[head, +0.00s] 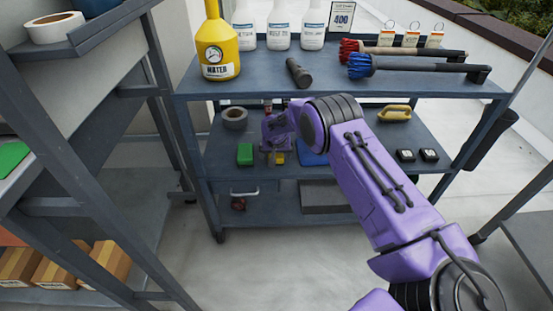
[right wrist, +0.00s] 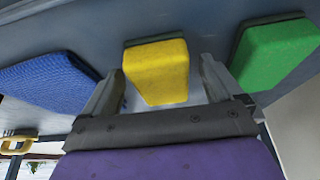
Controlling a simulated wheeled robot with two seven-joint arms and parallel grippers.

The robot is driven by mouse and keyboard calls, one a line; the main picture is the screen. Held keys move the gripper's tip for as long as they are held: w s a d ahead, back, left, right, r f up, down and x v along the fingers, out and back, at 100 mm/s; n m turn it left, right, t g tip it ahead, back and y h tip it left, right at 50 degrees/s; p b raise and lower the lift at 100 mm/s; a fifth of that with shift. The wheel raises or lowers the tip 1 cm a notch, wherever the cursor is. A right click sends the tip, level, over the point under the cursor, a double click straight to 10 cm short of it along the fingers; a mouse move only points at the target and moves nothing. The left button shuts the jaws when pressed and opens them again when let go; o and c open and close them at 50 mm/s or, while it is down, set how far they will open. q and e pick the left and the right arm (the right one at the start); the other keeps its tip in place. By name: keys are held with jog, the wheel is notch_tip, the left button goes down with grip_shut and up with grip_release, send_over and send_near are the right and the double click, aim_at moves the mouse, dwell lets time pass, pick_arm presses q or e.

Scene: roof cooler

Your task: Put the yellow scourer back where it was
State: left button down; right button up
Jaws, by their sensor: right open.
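The yellow scourer (head: 278,158) is on the middle shelf of the cart, between a green scourer (head: 245,154) and a blue scourer (head: 313,151). My right gripper (head: 276,154) is at that shelf, partly hidden by its own wrist in the head view. In the right wrist view the yellow scourer (right wrist: 156,72) lies between the two spread fingers (right wrist: 160,84), with a gap at each side. The blue scourer (right wrist: 50,82) is left of the fingers there and the green scourer (right wrist: 275,55) is right. My left gripper does not show.
The cart's top shelf (head: 270,84) is above my right gripper, with a yellow water bottle (head: 217,50), white bottles and brushes on it. A tape roll (head: 235,118) and a yellow-handled item (head: 394,113) share the middle shelf. A grey rack (head: 90,60) stands at left.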

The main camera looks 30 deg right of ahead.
aim_at(276, 156)
jog(key=p+v, duration=0.1)
jog(key=v, duration=0.3)
jog(key=shift+w+r, duration=0.1)
jog(key=shift+r, duration=0.15)
jog(key=shift+s+a+r, duration=0.3)
jog(key=shift+s+a, duration=0.25)
jog(key=shift+s, duration=0.3)
jog(key=s+a+p, duration=0.2)
jog(key=s+a, duration=0.3)
jog(key=s, duration=0.4)
jog(key=s+a+f, duration=0.4)
jog(key=s+f, duration=0.9)
jog(key=s, duration=0.5)
jog(key=s+h, duration=0.1)
jog(key=s, duration=1.4)
jog(key=shift+s+g, duration=0.3)
jog(key=shift+s, duration=0.05)
notch_tip(276, 156, up, 14)
jog(key=p, duration=1.3)
jog(key=shift+p, duration=0.4)
